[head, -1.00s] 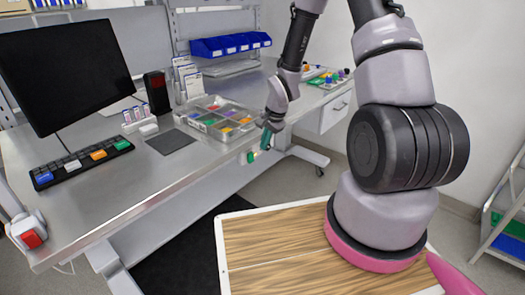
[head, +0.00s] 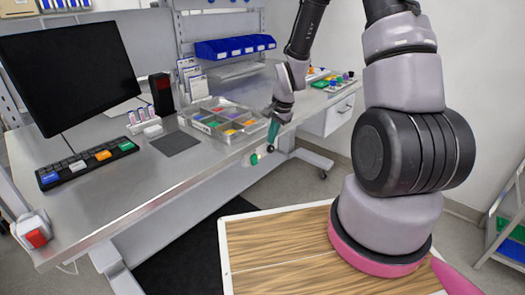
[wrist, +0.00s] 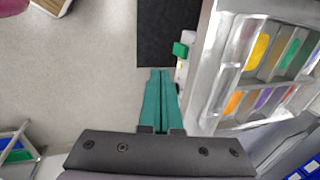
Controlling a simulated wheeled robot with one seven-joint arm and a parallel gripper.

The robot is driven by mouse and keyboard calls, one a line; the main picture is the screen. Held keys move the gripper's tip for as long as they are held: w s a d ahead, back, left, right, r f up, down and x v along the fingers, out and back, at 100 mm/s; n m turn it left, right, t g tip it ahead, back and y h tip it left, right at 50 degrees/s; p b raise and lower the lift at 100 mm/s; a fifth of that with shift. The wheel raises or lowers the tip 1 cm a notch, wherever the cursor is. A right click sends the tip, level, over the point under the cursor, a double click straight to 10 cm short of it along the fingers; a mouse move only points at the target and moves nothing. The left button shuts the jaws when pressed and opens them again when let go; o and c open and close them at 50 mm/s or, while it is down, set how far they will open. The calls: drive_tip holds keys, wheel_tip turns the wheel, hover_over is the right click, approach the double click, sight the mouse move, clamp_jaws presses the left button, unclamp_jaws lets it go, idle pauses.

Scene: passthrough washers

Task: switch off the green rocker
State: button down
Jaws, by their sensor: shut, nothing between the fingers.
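The green rocker (head: 255,158) sits on a small pale plate on the front edge of the workbench, below the parts tray. In the wrist view the rocker (wrist: 180,49) stands out to the right of and beyond my fingertips, beside a white housing (wrist: 182,72). My gripper (head: 272,145) has teal fingers, pointing down just right of the rocker in the head view. In the wrist view the gripper (wrist: 160,72) has its fingers together and empty, with a visible gap to the rocker. I cannot tell which way the rocker is tipped.
A divided tray (head: 222,118) of coloured parts lies on the bench (head: 150,185) above the rocker. A keyboard with coloured keys (head: 88,165) and a red switch (head: 36,238) are at the left. A dark mat (head: 185,262) lies on the floor. Open floor lies left of my fingers in the wrist view.

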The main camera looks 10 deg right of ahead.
sight(254, 160)
drive_tip(key=shift+a+f, duration=0.1)
drive_tip(key=shift+f, duration=0.3)
idle(0.3)
drive_tip(key=shift+w+a+f, duration=0.6)
drive_tip(key=shift+w+f, duration=0.25)
drive_tip(key=shift+f, duration=0.95)
drive_tip(key=shift+w+a+f, duration=0.6)
drive_tip(key=shift+w+f, duration=0.2)
drive_tip(key=shift+f, duration=0.95)
drive_tip(key=shift+w+a+f, duration=0.6)
drive_tip(key=shift+w+f, duration=0.25)
drive_tip(key=shift+f, duration=0.95)
drive_tip(key=shift+f, duration=0.15)
